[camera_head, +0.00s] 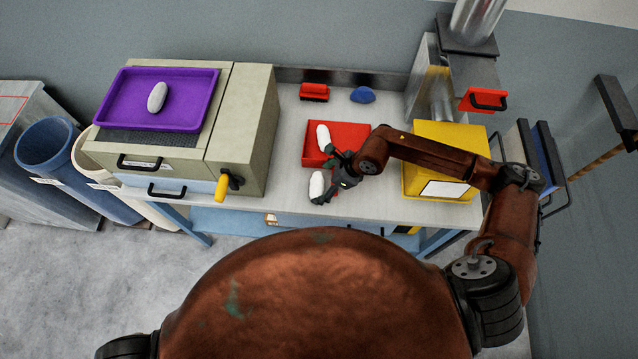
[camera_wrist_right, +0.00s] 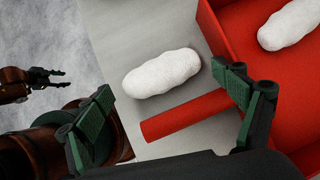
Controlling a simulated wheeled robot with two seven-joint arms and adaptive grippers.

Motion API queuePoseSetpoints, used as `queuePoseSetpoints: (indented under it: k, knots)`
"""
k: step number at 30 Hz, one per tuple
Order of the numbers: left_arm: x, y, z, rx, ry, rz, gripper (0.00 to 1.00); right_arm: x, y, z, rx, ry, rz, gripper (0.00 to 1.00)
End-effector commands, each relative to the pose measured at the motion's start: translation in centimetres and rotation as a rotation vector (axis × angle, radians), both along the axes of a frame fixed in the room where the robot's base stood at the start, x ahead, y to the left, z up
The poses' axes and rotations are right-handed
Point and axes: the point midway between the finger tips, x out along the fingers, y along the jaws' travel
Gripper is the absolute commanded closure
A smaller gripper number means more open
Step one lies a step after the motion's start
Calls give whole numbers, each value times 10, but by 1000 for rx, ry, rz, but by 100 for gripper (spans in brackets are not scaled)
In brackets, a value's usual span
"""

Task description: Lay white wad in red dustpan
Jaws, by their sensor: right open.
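The red dustpan (camera_head: 352,134) lies on the bench with one white wad (camera_head: 323,137) in it; both also show at the right of the right wrist view, dustpan (camera_wrist_right: 222,38) and wad (camera_wrist_right: 290,24). A second white wad (camera_head: 316,185) lies on the bench beside the dustpan's red handle (camera_wrist_right: 188,115); in the right wrist view this wad (camera_wrist_right: 162,73) is outside the pan. My right gripper (camera_head: 327,179) is open, its fingers to either side of this wad and handle; contact cannot be told. My left gripper (camera_wrist_right: 62,79) shows open and empty in the right wrist view.
A third white wad (camera_head: 157,97) lies on a purple tray (camera_head: 195,88) atop the machine at left. A yellow bin (camera_head: 450,135) stands right of the dustpan. A red block-like item (camera_head: 314,92) and a blue item (camera_head: 362,95) lie behind it. Bench left of the dustpan is clear.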

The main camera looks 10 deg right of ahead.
Motion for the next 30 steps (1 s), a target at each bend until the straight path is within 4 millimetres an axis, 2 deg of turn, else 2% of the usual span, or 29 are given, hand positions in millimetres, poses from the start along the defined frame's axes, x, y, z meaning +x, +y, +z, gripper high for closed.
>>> queuePoseSetpoints:
  k: [9,14,19,30]
  knots:
    - [-1,0,-6,0,2,0,60,-14,-32,57,-3,-4,1,12]
    - [-1,0,-7,0,2,0,60,-19,-41,76,-1,-2,0,12]
    - [-1,0,-8,0,2,0,60,-22,-45,84,-2,-1,0,12]
    - [-2,0,-8,0,2,1,60,-22,-45,85,-1,-1,0,12]
